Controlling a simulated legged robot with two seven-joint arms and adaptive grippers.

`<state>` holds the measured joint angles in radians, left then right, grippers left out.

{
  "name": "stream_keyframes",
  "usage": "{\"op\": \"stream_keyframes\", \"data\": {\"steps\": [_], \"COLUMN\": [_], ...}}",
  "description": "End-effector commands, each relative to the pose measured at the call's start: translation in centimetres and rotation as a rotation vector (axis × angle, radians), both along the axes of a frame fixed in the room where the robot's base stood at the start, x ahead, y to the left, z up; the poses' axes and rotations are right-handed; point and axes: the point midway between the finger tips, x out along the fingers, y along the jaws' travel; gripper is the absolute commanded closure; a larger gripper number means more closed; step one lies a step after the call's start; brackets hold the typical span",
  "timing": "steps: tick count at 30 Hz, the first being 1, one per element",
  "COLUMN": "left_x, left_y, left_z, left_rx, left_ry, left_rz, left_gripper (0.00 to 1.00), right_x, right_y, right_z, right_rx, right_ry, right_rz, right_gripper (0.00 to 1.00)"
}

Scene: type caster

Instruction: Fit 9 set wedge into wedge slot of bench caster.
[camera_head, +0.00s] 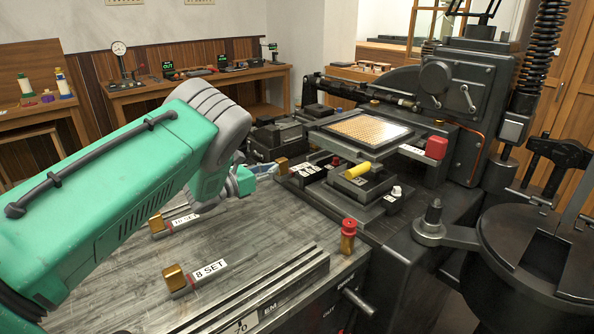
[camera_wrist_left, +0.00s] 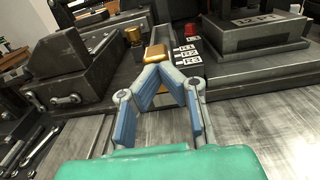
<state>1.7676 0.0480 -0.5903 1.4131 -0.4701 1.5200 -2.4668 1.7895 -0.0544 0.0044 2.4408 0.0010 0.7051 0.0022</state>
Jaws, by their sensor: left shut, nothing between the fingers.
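My left gripper (camera_head: 265,170) is at the near left edge of the bench caster (camera_head: 375,165). In the left wrist view its fingertips (camera_wrist_left: 160,72) are together and hold nothing. Just beyond the tips is a brass-coloured block end (camera_wrist_left: 155,51), also in the head view (camera_head: 282,165), at the caster's labelled block. No label can be read on this piece, so I cannot tell whether it is the 9 set wedge or how deep it sits. The wedge slot cannot be made out clearly. My right gripper is not in view.
A wedge labelled 8 SET (camera_head: 208,270) lies on the metal bench top, with another, apparently 10 SET (camera_head: 183,221), behind it beside my arm. A red-topped brass post (camera_head: 348,235) stands at the bench's right edge. A yellow cylinder (camera_head: 357,170) lies on the caster.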

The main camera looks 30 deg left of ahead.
Motion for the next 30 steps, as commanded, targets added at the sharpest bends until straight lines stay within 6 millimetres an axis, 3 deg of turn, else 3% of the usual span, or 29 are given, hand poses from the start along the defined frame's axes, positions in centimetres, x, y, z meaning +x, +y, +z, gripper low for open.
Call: {"op": "stream_keyframes", "data": {"steps": [30], "left_x": [2.9], "left_y": [-1.2], "left_z": [-0.1], "left_rx": [0.001], "left_ry": [0.000], "left_rz": [0.000], "left_gripper": [1.00], "right_x": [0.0], "right_y": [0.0], "right_z": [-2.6], "right_rx": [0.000], "right_ry": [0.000], "right_rz": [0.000], "right_gripper": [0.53]}}
